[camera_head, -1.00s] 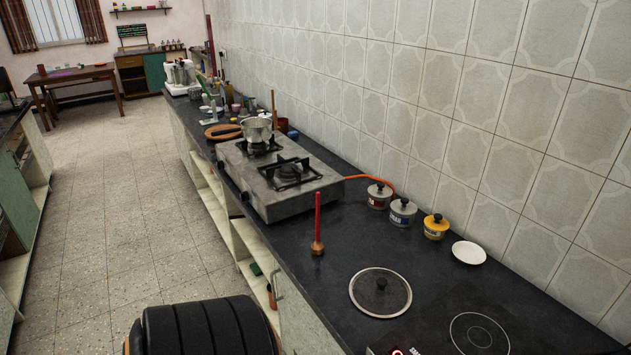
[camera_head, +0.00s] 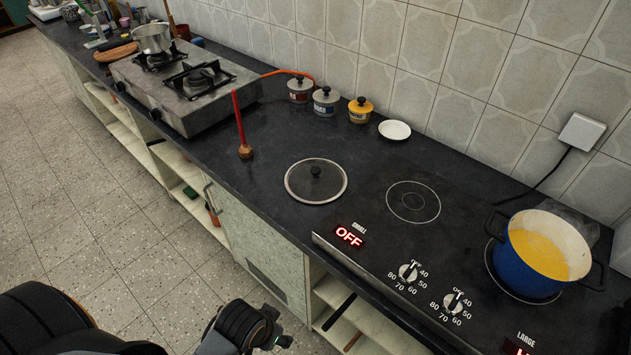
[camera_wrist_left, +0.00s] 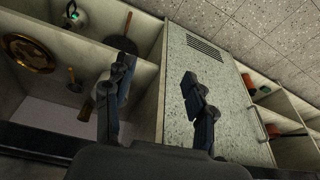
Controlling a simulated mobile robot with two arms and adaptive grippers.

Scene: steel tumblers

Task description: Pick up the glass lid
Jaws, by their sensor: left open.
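The glass lid (camera_head: 316,181) lies flat on the dark countertop, left of the induction cooktop. It is a round, dark see-through disc with a light metal rim and a black knob. My left arm comes in at the bottom of the head view, below and in front of the counter edge, well apart from the lid. In the left wrist view my left gripper (camera_wrist_left: 158,82) is open and empty, facing the cabinet front and open shelves under the counter. The lid does not show in that view. My right gripper is not in view.
A red stick on a wooden base (camera_head: 245,151) stands left of the lid. Behind are three small lidded jars (camera_head: 326,102) and a white saucer (camera_head: 394,130). The cooktop (camera_head: 370,200) is to the right, with a blue pot (camera_head: 535,265) of yellow contents. A gas stove (camera_head: 185,85) stands further left.

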